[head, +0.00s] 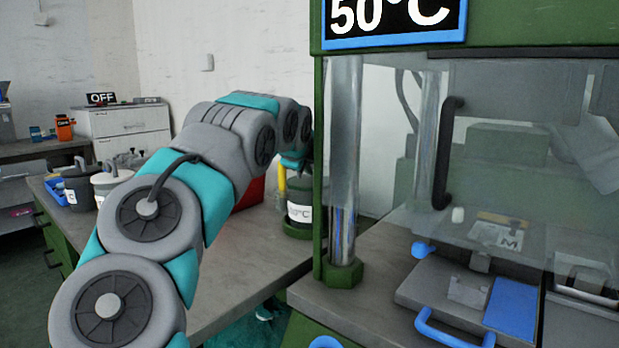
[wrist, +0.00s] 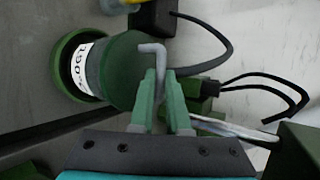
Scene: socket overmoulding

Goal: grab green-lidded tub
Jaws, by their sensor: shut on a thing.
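The green-lidded tub (head: 299,190) stands on the bench beside the press, upright on a round green base (head: 297,231). Its white label reads a temperature, partly hidden in the head view. In the wrist view the tub's dark green lid (wrist: 122,75) has a bent light grey handle (wrist: 153,48). My gripper (wrist: 163,82) has its green fingers closed around this handle. In the head view my gripper is mostly hidden by my arm and the press frame. The tub still appears to sit in its base.
The green press with a clear guard (head: 530,150) stands close at right, its post (head: 345,150) near the tub. A red box (head: 250,192) is behind my arm. A dark-lidded tub (head: 80,186) and a white-lidded tub (head: 108,180) stand at left. Cables (wrist: 265,88) run beside my gripper.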

